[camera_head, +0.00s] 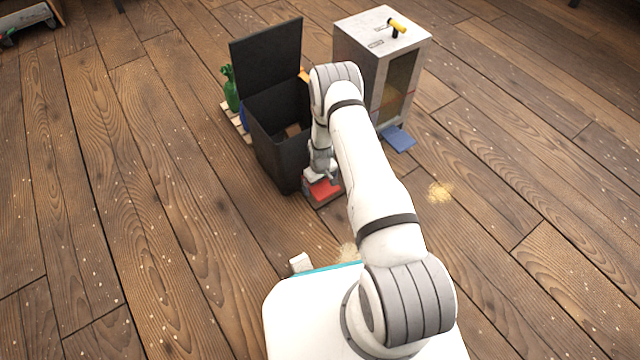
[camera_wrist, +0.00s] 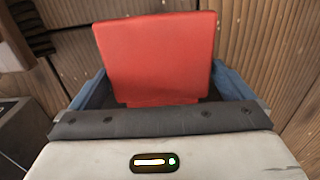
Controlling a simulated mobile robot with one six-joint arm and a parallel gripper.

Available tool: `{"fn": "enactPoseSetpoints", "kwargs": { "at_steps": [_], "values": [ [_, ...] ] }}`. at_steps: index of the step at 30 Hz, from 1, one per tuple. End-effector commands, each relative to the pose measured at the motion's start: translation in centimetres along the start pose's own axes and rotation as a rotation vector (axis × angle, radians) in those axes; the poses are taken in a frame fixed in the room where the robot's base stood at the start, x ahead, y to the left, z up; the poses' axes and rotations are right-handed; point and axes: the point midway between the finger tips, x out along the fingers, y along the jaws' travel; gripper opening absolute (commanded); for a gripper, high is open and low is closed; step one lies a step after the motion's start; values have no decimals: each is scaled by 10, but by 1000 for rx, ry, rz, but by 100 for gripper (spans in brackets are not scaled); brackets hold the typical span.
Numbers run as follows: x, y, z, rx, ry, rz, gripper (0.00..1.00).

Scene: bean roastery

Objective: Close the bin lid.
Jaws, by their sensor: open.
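The bin (camera_head: 275,155) is a dark box on the floor, left of my arm. Its lid (camera_head: 266,58) stands up at the back edge, so the bin is open. A small brown thing lies inside; my arm hides part of the bin's right side. My gripper (camera_head: 322,184) points down beside the bin's front right corner, low and apart from the lid. In the wrist view its bluish jaws stand wide apart on either side of a flat red piece (camera_wrist: 157,58). I cannot tell whether the red piece is part of the gripper or a separate thing.
A grey cabinet (camera_head: 358,55) with a yellow handle on top stands right of the bin, a blue tray (camera_head: 398,139) at its foot. A green sack (camera_head: 231,90) sits on a pallet behind the bin's left. Pale spills (camera_head: 440,191) lie on the floor.

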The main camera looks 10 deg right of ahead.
Motion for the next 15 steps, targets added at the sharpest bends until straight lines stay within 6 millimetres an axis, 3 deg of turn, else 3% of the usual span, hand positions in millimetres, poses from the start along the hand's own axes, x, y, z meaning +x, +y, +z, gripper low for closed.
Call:
{"fn": "enactPoseSetpoints", "kwargs": {
  "at_steps": [1,6,15],
  "values": [
    [-14,0,-1,0,2,1,100],
    [-44,0,-2,-1,4,2,100],
    [-64,0,-2,-1,4,1,100]
  ]
}}
